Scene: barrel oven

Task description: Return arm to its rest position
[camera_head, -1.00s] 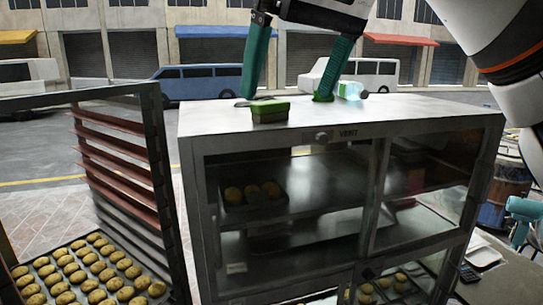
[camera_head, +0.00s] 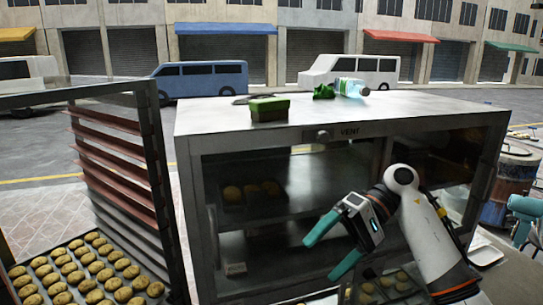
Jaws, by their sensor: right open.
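My right arm (camera_head: 428,235) comes up from the lower right, in front of the metal oven cabinet (camera_head: 240,120). My right gripper (camera_head: 333,245) has two green fingers spread apart, with nothing between them. It points left, in front of the cabinet's lower front. My left gripper is not in view. On the cabinet top lie a green and brown block (camera_head: 269,108), a crumpled green thing (camera_head: 324,91) and a clear bottle (camera_head: 352,87) on its side.
More buns sit inside the cabinet (camera_head: 252,190). A barrel (camera_head: 500,190) stands at the right. The space above the cabinet top is clear.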

